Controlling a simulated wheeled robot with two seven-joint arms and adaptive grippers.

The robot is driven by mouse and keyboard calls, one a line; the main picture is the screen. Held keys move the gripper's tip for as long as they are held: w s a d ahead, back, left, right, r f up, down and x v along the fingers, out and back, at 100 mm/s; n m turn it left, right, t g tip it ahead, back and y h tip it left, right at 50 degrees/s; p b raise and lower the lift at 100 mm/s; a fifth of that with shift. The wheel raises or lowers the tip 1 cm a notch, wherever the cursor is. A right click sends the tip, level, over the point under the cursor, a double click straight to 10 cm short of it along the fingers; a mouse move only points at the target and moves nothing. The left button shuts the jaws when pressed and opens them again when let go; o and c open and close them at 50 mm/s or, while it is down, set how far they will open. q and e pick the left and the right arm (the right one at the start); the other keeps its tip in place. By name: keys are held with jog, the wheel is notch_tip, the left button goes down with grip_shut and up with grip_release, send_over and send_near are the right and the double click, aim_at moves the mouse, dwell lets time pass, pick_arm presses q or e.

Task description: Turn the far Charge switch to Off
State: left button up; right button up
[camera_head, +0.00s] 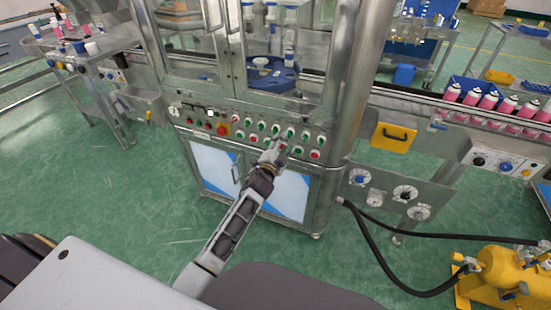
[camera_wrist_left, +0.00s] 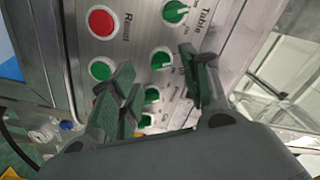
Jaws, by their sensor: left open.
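The control panel (camera_head: 250,130) on the front of the steel machine carries rows of green rotary switches and red buttons. My left gripper (camera_head: 276,148) is at the panel's lower right part, its arm reaching up from below. In the left wrist view, my left gripper (camera_wrist_left: 157,68) is open, with a finger on either side of a green switch (camera_wrist_left: 161,58). I cannot tell whether the fingers touch it. Another green switch (camera_wrist_left: 176,11) has a "Table" label beside it. The other switch labels are too small or covered to read, so I cannot tell which is the Charge switch.
A red button (camera_wrist_left: 102,22) labelled "Reset" is close to the fingers. A red emergency knob (camera_head: 222,129) is at the panel's left. Glass doors (camera_head: 215,70) stand above, and a conveyor with pink cans (camera_head: 487,101) runs at right.

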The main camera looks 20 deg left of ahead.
pick_arm(q)
jog(key=s, duration=0.8)
jog(key=shift+s+a, duration=0.15)
dwell(0.7)
